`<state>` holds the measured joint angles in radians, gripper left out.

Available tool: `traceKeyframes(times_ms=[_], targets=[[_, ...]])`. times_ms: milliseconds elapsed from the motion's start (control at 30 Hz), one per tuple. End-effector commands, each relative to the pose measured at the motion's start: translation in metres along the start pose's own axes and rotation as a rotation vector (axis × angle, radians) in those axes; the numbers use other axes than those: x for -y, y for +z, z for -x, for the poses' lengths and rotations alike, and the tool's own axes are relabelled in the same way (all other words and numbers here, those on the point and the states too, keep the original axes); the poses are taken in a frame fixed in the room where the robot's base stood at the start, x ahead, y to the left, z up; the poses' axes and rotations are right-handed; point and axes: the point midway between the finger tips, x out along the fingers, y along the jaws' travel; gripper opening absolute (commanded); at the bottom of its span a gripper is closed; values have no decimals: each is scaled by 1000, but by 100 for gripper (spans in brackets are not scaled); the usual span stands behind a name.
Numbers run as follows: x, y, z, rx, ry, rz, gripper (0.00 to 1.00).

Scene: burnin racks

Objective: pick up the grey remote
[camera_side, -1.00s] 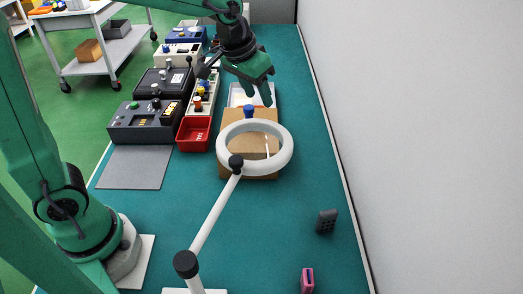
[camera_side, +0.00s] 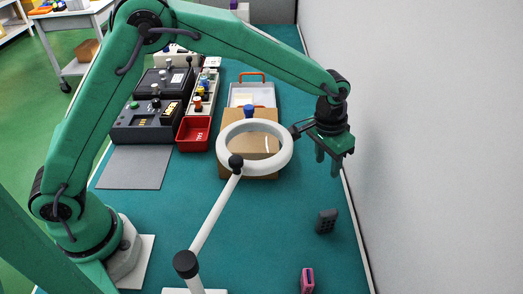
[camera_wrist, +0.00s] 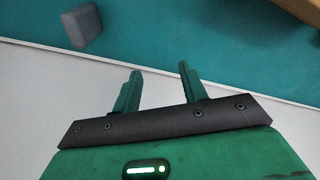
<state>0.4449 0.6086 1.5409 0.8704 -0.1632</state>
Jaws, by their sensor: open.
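The grey remote (camera_side: 327,221) stands on the teal bench top near its right edge, by the wall, in the side view. In the wrist view a dark grey block-like thing (camera_wrist: 82,25) at the upper left appears to be the same remote. My gripper (camera_side: 327,168) is above the bench's right edge, farther back than the remote and well above it, pointing down. In the wrist view its two green fingers (camera_wrist: 157,85) are apart with nothing between them.
A white ring lamp (camera_side: 222,147) on a jointed stand is left of my gripper, over a cardboard box (camera_side: 233,172). A pink object (camera_side: 307,280) is at the front right. A red bin (camera_side: 194,134) and test units are at the left. The wall (camera_side: 430,150) borders the right edge.

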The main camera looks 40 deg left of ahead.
Motion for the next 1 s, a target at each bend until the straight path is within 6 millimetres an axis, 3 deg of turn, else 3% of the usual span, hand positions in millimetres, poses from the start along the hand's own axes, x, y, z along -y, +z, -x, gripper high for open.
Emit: traceKeyframes(times_ms=[33,200,400,733,1000], targets=[[-15,7,-2,16,1,-40,43],[-56,32,-3,71,0,-162,43],[-84,55,-2,113,-2,-261,43],[-90,61,-3,124,-3,-285,43],[-90,63,-23,124,-3,-284,43]])
